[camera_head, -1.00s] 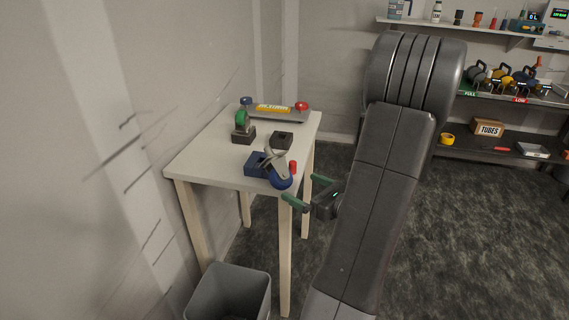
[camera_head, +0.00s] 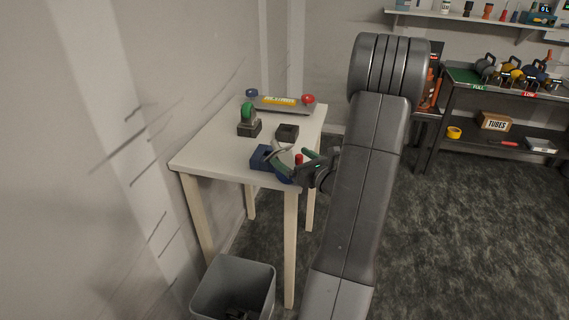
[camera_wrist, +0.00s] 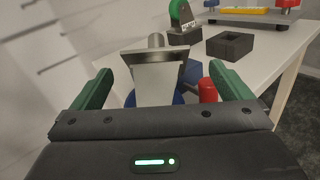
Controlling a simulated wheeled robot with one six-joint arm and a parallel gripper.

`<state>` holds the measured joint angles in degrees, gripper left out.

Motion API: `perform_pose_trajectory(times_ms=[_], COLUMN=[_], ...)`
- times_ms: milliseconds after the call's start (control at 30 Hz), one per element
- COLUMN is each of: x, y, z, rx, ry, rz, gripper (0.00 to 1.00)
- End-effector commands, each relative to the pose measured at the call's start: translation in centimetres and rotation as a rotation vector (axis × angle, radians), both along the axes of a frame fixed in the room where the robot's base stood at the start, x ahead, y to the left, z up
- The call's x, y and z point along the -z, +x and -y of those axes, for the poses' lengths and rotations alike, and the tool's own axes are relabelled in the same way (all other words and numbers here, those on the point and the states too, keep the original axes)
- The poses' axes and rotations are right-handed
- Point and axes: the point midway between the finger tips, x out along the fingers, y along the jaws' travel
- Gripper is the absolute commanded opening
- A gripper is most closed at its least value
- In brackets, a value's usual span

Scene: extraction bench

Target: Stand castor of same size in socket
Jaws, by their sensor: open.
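A castor with a grey metal bracket (camera_wrist: 160,82), a stem and a blue wheel (camera_head: 287,179) is at the table's front edge. In the wrist view it lies between the two green fingers of my open gripper (camera_wrist: 162,72); I cannot tell whether they touch it. In the head view my gripper (camera_head: 295,161) partly covers it. A blue block (camera_head: 261,157) is beside the castor, its top partly hidden. A dark block (camera_head: 287,131) with a square hole (camera_wrist: 231,43) looks empty. A green-wheeled castor (camera_head: 247,113) stands on another dark block (camera_head: 249,128).
A grey tray (camera_head: 284,107) with a yellow label and red and blue knobs is at the table's back. A wall borders the table's left. A grey bin (camera_head: 236,285) stands below.

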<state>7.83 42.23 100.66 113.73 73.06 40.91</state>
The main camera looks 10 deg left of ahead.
Motion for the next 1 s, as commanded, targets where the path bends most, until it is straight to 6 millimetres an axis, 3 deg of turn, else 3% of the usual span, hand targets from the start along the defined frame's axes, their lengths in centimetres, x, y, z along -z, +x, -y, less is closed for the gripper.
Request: perform_pose_trajectory(times_ms=[200, 533, 800, 867, 1000], x=[0.0, 0.0, 0.0, 0.0, 0.0], y=[1.5, 2.0, 1.9, 2.0, 1.9], z=[-2.8, -3.4, -3.3, -3.3, -3.3], rx=[-0.003, 0.0, 0.0, 0.0, 0.0], ry=[0.001, 0.001, 0.001, 0.001, 0.001], rz=[-0.001, -0.001, -0.001, 0.001, 0.001], gripper=[0.98, 0.98, 0.45, 0.36, 0.36])
